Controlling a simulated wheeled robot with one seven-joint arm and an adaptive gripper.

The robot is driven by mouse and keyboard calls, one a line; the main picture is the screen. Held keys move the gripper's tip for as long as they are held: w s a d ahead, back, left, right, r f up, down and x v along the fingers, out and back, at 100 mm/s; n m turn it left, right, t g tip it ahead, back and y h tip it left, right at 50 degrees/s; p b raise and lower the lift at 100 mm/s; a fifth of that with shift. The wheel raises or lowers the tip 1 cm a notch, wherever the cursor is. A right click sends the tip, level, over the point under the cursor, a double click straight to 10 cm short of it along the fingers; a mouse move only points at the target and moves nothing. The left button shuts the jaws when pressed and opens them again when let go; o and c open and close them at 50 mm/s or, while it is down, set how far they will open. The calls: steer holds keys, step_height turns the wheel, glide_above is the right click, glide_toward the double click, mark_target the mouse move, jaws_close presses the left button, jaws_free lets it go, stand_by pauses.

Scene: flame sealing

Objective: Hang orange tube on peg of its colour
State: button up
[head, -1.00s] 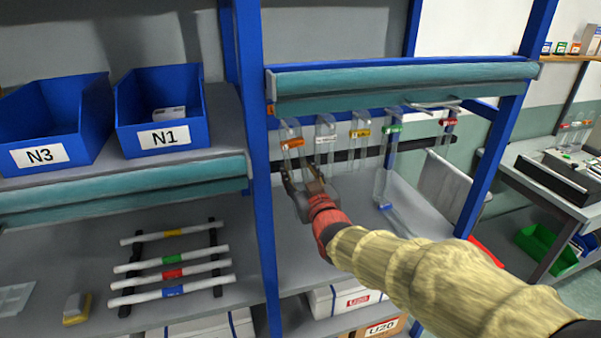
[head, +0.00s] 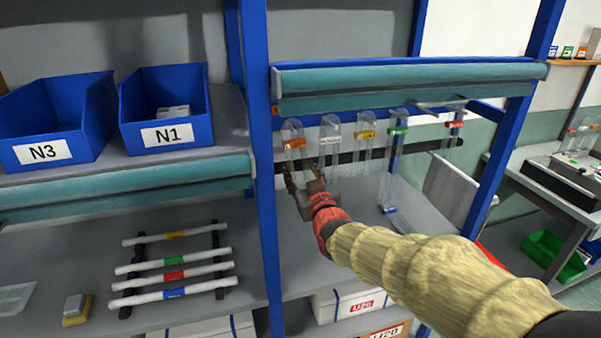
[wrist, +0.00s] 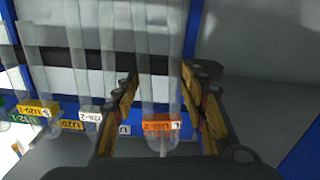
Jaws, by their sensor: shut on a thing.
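The orange-labelled clear tube (head: 292,130) stands upright at the left end of the row under the teal shelf edge. Its orange label (wrist: 160,126) and rounded end show in the wrist view. My gripper (head: 303,178) is below the label in the head view, its fingers closed on either side of the tube. A thin pale rod (wrist: 163,148) shows by the rounded end in the wrist view. I cannot tell whether the tube is on its peg.
Tubes with white (head: 330,140), yellow (head: 365,134), green (head: 398,131) and red (head: 455,124) labels hang to the right. A blue post (head: 255,150) stands close on the left. Labelled tubes (head: 172,275) lie on a rack at lower left.

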steer(key=shift+w+b, duration=0.2)
steer(key=shift+b, duration=0.1)
steer(key=shift+r, duration=0.15)
stand_by(0.7)
